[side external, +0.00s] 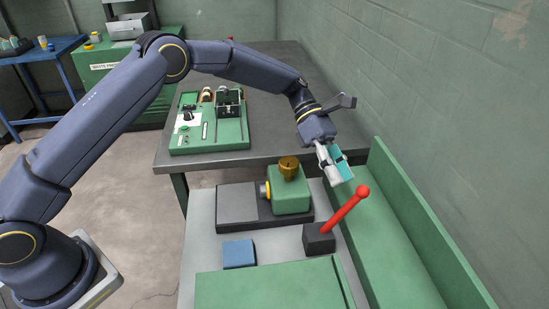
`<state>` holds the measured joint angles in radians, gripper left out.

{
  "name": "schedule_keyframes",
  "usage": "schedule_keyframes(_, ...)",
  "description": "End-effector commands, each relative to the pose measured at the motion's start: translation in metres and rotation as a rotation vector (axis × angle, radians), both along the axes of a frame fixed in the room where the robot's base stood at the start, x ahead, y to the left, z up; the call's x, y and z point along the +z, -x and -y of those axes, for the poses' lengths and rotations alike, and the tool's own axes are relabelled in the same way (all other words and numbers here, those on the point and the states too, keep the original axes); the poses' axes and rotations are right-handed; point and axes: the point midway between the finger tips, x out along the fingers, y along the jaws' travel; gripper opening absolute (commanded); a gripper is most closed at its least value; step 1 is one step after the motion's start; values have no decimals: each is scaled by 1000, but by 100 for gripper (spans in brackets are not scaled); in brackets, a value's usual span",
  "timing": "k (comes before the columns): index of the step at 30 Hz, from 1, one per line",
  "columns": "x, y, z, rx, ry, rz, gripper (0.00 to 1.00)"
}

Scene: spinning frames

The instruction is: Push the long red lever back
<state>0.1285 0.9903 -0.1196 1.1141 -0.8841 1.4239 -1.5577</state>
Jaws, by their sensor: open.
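The long red lever (345,211) rises from a dark block (319,239) on the light grey machine top. It tilts up and to the right, with a round red knob at its upper end. My gripper (343,176) is above and slightly left of the knob in the picture, pointing down. A gap shows between its fingers and the knob, and it looks empty. The fingers are partly seen edge-on.
A green housing (291,193) with a brass cup stands left of my gripper. A blue block (238,254) lies in front. A green wall-like panel (420,220) runs along the right.

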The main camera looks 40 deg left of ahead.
Motion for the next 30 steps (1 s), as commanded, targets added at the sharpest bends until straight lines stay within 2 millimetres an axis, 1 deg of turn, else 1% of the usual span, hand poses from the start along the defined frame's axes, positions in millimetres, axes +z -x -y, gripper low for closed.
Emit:
schedule_keyframes(1, 6, -5, -9, 3, 1, 4, 43)
schedule_keyframes(3, 13, -9, -19, 2, -1, 3, 43)
schedule_keyframes(6, 21, -15, -31, 2, 0, 3, 43)
schedule_keyframes(9, 26, -17, -38, 0, 0, 1, 43)
schedule_keyframes(13, 28, -19, -41, 0, 0, 0, 43)
schedule_keyframes(20, 28, -19, -41, 1, 0, -1, 43)
schedule_keyframes(22, 36, -20, -42, 2, 1, 14, 43)
schedule_keyframes(23, 42, -21, -42, 3, 1, 27, 43)
schedule_keyframes(25, 70, -23, -44, 6, 3, 81, 43)
schedule_keyframes(26, 86, -22, -45, 8, 2, 110, 43)
schedule_keyframes(27, 110, -17, -48, 9, -3, 148, 43)
schedule_keyframes(29, 144, -3, -55, 10, -31, 205, 43)
schedule_keyframes(30, 164, 8, -62, 11, -55, 249, 43)
